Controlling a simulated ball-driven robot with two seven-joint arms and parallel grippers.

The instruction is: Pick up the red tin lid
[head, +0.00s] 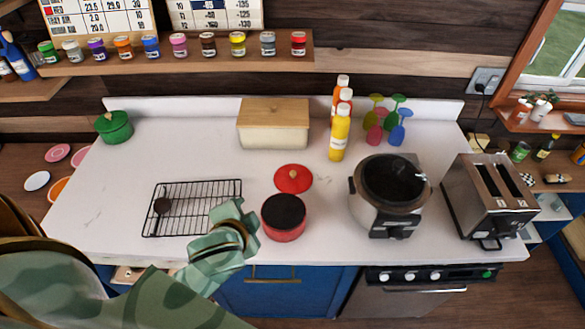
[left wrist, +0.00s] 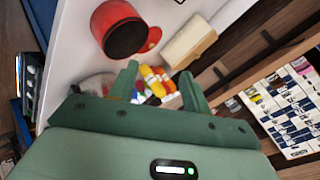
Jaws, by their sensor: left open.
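The red tin lid (head: 293,178) lies flat on the white counter, with a small light knob on top. A red tin (head: 284,217) with a dark inside stands just in front of it, apart from it or nearly touching. In the left wrist view the red tin (left wrist: 121,29) partly hides the lid (left wrist: 152,39). My left gripper (head: 243,215) is left of the tin, in front of the lid; in the left wrist view its two fingers (left wrist: 158,82) are apart with nothing held between them. My right gripper is not in view.
A black wire rack (head: 190,187) with a dark spoon lies to the left. A cream box with wooden lid (head: 273,123), a yellow bottle (head: 339,134) and coloured glasses (head: 387,120) stand behind. A slow cooker (head: 388,190) and a toaster (head: 490,197) stand right.

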